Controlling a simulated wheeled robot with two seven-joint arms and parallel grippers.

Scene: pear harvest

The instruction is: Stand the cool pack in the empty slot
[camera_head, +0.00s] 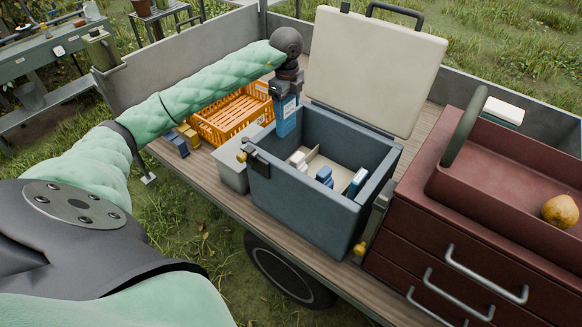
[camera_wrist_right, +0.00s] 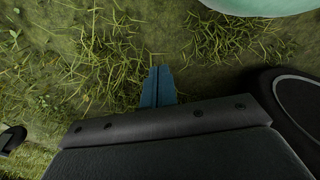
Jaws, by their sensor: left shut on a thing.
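The cool pack (camera_head: 286,121) is blue with a pale label and hangs upright below my left gripper (camera_head: 285,97), which is shut on it. It overlaps the back left rim of the open blue-grey cool box (camera_head: 310,198); I cannot tell its exact height above the rim. Inside the box, several blue and white items stand around a beige divider (camera_head: 315,161), including a blue one (camera_head: 325,175) and a white-faced one (camera_head: 357,182). The empty slot is not clear from here. My right gripper (camera_wrist_right: 158,85) shows blue fingers together, with nothing between them, over grass.
The box's cream lid (camera_head: 372,70) stands open behind it. An orange crate (camera_head: 232,115) and a grey bin (camera_head: 232,172) are at the left. A dark red drawer cabinet (camera_head: 450,235) with a yellow pear (camera_head: 560,210) in its top tray stands at the right.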

